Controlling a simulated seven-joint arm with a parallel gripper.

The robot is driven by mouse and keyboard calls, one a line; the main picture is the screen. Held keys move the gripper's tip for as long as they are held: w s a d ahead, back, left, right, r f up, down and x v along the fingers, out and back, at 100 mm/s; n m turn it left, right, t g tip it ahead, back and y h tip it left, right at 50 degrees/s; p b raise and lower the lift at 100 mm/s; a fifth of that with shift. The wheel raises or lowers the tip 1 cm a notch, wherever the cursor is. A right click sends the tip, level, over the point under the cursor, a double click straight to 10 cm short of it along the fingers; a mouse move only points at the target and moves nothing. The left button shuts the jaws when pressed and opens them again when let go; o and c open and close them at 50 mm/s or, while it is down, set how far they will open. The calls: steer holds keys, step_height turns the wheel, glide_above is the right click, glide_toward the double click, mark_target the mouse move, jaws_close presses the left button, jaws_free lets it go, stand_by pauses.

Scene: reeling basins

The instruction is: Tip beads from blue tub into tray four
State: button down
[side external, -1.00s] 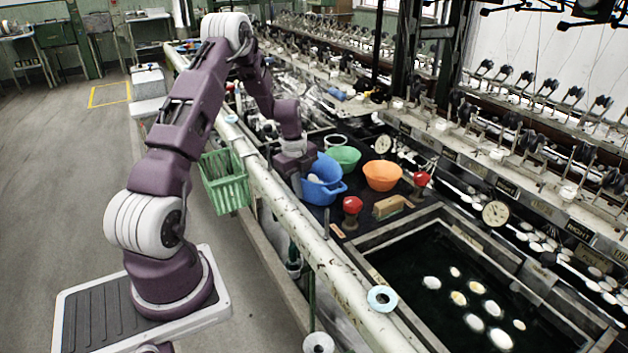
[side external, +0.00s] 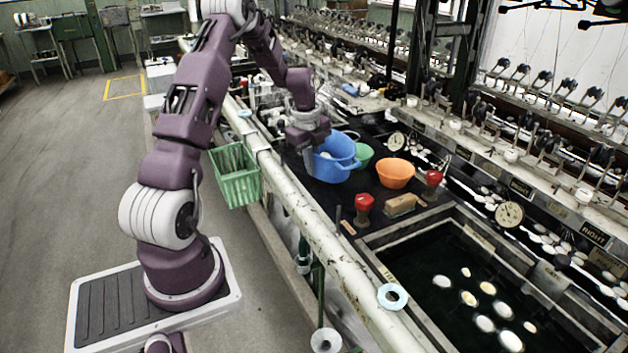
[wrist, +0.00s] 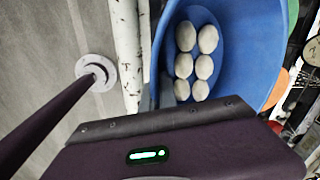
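The blue tub (side external: 338,164) hangs from my gripper (side external: 310,158), a little above the dark worktop. My gripper is at the tub's left side and appears shut on its rim; the fingertips are mostly hidden. In the wrist view the blue tub (wrist: 240,45) fills the upper middle, with my gripper (wrist: 166,92) at its near left wall. Several pale, rounded beads (wrist: 185,37) lie in the tub. I cannot make out which thing is tray four.
A green bowl (side external: 365,155) is partly hidden behind the tub; an orange bowl (side external: 396,173) stands to its right. Two red knobs (side external: 364,204) and a brown block (side external: 402,205) stand nearer the dark basin (side external: 430,265), which holds pale floating pieces. A green basket (side external: 238,180) hangs by the rail.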

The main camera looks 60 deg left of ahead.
mark_target(356, 166)
steer(key=r, duration=0.3)
steer(key=shift+w+d+r, duration=0.35)
steer(key=shift+w+d, duration=0.05)
steer(key=shift+n, duration=0.8)
steer(key=w+d, duration=0.2)
steer(key=d, duration=0.1)
steer(key=w+d, duration=0.2)
steer(key=d, duration=0.1)
steer(key=w+d, duration=0.2)
steer(key=shift+w+d+f, duration=0.3)
steer(key=shift+d, duration=0.1)
steer(key=w+d+n, duration=0.2)
steer(key=d, duration=1.6)
steer(key=w+d+n, duration=0.2)
steer(key=d, duration=1.7)
steer(key=w+a+r+g+h, duration=0.1)
steer(key=a+r+h, duration=0.3)
steer(key=h, duration=0.6)
steer(key=w+a+r+n+g+h, duration=0.1)
steer(key=w+a+r+g+h, duration=0.1)
steer(key=a+h, duration=0.7)
steer(key=shift+r+g+h, duration=0.8)
steer(key=shift+r, duration=0.1)
